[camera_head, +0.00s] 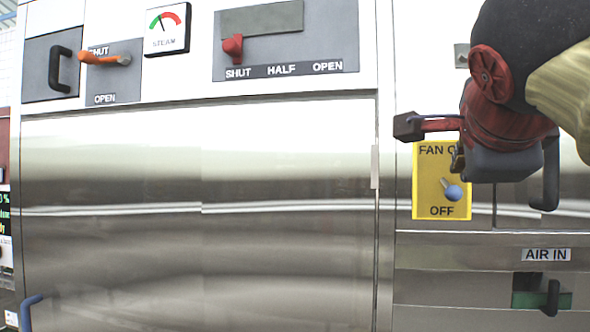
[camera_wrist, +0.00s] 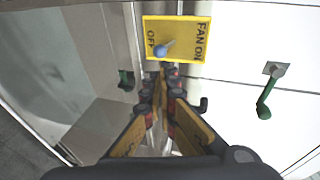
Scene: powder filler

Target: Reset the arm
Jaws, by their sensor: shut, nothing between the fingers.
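My arm comes in from the upper right in the head view. Its wrist hangs in front of the yellow fan panel (camera_head: 425,195), and my gripper is mostly hidden behind the wrist there. In the wrist view my gripper (camera_wrist: 167,78) is shut and empty, its fingers pointing toward the fan panel (camera_wrist: 185,52). The blue-tipped fan lever (camera_head: 453,192) tilts toward OFF. It also shows in the wrist view (camera_wrist: 161,50), just beyond the fingertips; a gap between them is hard to judge.
A dark handle (camera_head: 550,180) is right of my wrist. The AIR IN slider (camera_head: 550,298) is below. At upper left are an orange lever (camera_head: 105,59), a steam gauge (camera_head: 167,29) and a red slider (camera_head: 233,46) at SHUT. A green handle (camera_wrist: 265,108) is at right in the wrist view.

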